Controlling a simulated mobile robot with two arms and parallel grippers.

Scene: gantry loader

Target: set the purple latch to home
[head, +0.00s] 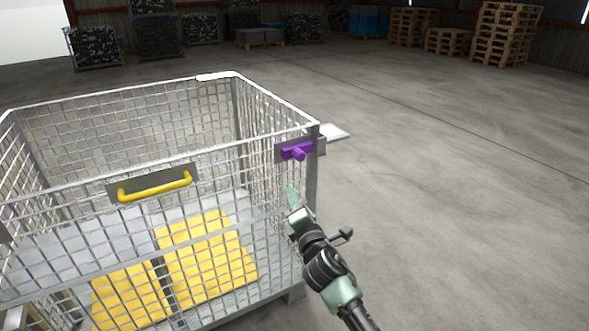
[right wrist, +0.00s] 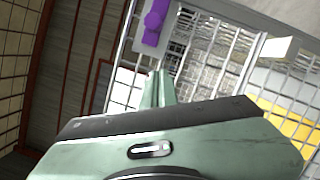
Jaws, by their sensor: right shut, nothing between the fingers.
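The purple latch (head: 297,151) is mounted on a grey plate at the top right front corner of the wire cage (head: 60,142). It has a bar with a knob sticking out toward me. My right gripper (head: 291,195) is shut and empty, a little below the latch and in front of the cage's right post, apart from the latch. In the right wrist view the purple latch (right wrist: 154,22) is at the top, just beyond the shut fingertips (right wrist: 159,78). My left gripper is out of view.
A yellow handle (head: 155,187) sits on the cage's front top rail. Yellow panels (head: 205,258) show inside the cage. A light flat plate (head: 334,132) juts out behind the right post. Wooden pallets (head: 505,35) stand far back. The floor on the right is clear.

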